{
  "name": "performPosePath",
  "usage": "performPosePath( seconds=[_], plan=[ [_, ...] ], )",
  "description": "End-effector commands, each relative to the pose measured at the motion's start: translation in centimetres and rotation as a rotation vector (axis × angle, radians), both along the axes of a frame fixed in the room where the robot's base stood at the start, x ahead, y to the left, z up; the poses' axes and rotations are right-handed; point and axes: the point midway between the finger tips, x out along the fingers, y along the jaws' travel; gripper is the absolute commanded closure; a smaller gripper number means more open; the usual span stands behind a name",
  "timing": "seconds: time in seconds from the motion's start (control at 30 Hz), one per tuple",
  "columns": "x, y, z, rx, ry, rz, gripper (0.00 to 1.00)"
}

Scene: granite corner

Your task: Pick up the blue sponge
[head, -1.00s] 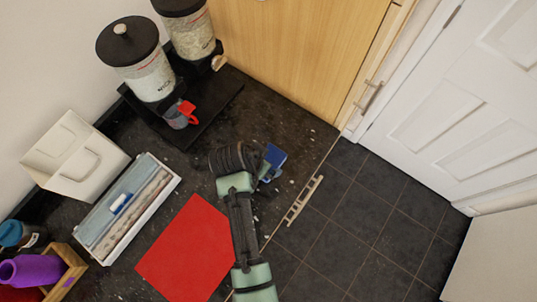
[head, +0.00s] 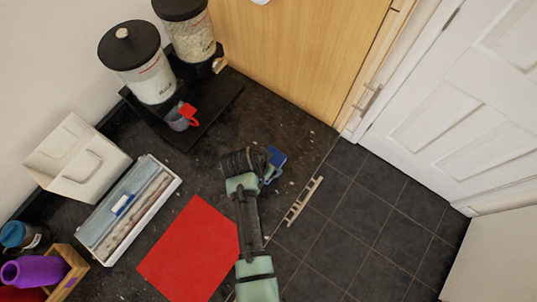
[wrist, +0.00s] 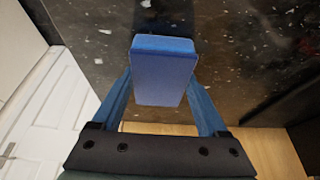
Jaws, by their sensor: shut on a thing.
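The blue sponge (wrist: 163,75) is a blue block between the two blue fingers of my gripper (wrist: 163,92) in the wrist view. My gripper is shut on it, with a finger along each side. In the head view the sponge (head: 278,155) shows just right of my dark wrist, over the dark granite counter near its right edge. My gripper (head: 268,170) is partly hidden there by my own wrist. I cannot tell how far the sponge is from the counter surface.
A red mat (head: 190,250) lies left of my arm. A white tray (head: 172,182) holds a small blue-and-white item (head: 121,204). Dispensers (head: 150,75) and a grey-and-red cup (head: 180,121) stand at the back. A wooden cabinet (head: 300,55) borders the counter; tiled floor (head: 360,215) lies right.

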Motion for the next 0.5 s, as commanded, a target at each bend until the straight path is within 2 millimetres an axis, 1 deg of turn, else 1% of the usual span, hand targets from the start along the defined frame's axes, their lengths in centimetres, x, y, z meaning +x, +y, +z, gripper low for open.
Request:
performPosePath(
  seconds=[0.03, 0.1, 0.37, 0.5],
  plan=[
    [0.00, 0.00, 0.01, 0.000, 0.000, 0.000, 0.67],
    [0.01, 0.01, 0.02, 0.000, 0.000, 0.000, 0.76],
    [0.01, 0.01, 0.12, 0.000, 0.000, 0.000, 0.77],
    [0.07, 0.01, 0.79, 0.000, -0.002, -0.001, 0.77]
  ],
)
